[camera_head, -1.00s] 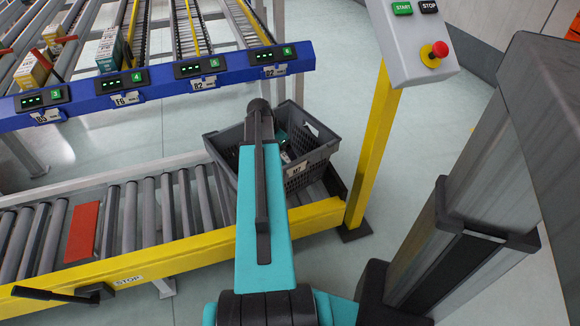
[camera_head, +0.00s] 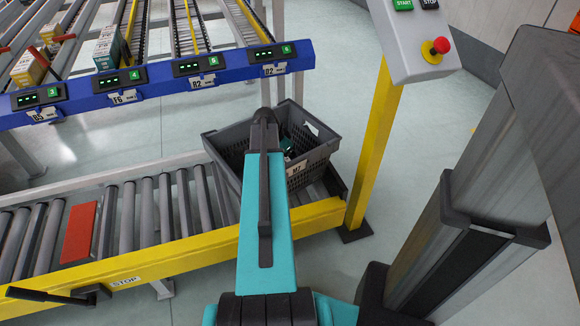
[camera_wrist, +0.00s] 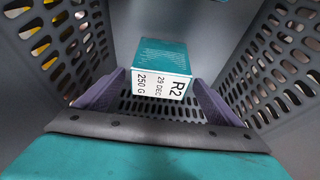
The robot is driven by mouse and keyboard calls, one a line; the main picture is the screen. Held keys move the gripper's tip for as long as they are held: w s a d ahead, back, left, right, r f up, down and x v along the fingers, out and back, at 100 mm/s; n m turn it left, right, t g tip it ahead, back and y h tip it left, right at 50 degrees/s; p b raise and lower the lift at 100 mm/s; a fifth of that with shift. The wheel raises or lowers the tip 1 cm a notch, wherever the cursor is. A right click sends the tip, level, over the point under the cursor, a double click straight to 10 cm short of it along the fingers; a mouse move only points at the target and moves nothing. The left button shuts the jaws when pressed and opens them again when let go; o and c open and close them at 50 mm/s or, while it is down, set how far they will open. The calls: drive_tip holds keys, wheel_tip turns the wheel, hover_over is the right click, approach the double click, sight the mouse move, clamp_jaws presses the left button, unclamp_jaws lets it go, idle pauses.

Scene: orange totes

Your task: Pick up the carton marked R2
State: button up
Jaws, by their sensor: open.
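The carton marked R2 (camera_wrist: 160,60) is teal with a white end label that also reads 29 DEC and 250 G. It lies inside a grey slotted tote (camera_head: 317,164) labelled M7. My gripper (camera_wrist: 161,80) is open in the wrist view, with one dark finger on each side of the carton's labelled end. I cannot tell whether either finger touches it. In the head view my arm reaches over the tote and hides part of its inside, and the gripper is out of sight there.
The tote's slotted walls (camera_wrist: 275,60) rise close on both sides of my gripper. The tote stands at the end of a roller conveyor (camera_head: 143,215) with a yellow rail. A yellow post (camera_head: 378,145) stands just right of it. A blue rack beam (camera_head: 160,75) runs behind.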

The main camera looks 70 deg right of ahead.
drive_tip(key=shift+s+d+f, duration=0.1)
drive_tip(key=shift+d+f, duration=0.05)
drive_tip(key=shift+f, duration=0.3)
drive_tip(key=c, duration=1.3)
